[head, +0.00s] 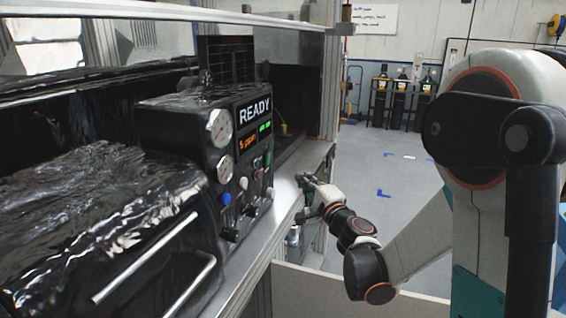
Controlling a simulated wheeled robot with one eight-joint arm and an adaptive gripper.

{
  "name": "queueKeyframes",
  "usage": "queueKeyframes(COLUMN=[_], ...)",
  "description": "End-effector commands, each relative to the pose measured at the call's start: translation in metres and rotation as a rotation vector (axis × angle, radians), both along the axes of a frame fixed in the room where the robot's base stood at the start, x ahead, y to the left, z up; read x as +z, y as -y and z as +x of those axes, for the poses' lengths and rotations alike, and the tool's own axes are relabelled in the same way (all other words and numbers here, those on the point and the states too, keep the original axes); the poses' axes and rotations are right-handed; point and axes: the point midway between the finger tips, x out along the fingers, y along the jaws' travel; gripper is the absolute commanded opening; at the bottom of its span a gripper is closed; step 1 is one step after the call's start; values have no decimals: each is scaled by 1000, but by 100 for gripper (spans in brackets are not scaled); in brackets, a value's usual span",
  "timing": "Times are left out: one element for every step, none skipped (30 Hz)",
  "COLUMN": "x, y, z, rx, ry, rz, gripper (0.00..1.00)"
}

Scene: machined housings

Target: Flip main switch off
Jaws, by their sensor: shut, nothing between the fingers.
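A black control box (175,128) stands on the bench, with its panel facing right. The panel carries a lit READY sign (255,112), two round gauges (219,128), orange and green readouts (246,142), and several small knobs and switches, including a blue knob (225,199). Which of them is the main switch I cannot tell. My gripper (302,180) is shut and empty. In the picture it is to the right of the panel, apart from it, near the bench's front edge. The fingertips are small and hard to make out.
A light metal ledge (252,240) runs along the bench front below the panel. A black glossy housing with bar handles (150,262) fills the lower left. Gas bottles (400,98) stand against the far wall. The grey floor (400,170) beyond my arm is clear.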

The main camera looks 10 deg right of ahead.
Motion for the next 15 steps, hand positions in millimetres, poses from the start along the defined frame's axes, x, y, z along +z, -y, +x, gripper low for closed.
queueKeyframes(x=[0,0,0,0,1,1,1,2,2,2,3,4,4,4,5], y=[-1,-1,-1,-2,-3,-4,-5,-5,-6,-7,-8,-10,-11,-12,-13], z=[2,4,7,10,14,19,25,30,38,44,49,57,63,69,77], rx=[0,1,1,1,1,1,2,2,2,2,2,2,2,2,2], ry=[0,0,0,0,0,0,0,0,0,0,0,0,-1,-1,0], rz=[0,0,0,0,0,0,0,0,0,0,0,0,0,0,0], gripper=[0,0,0,0,0,0,0,0,0,0,0,0,0,0,0])
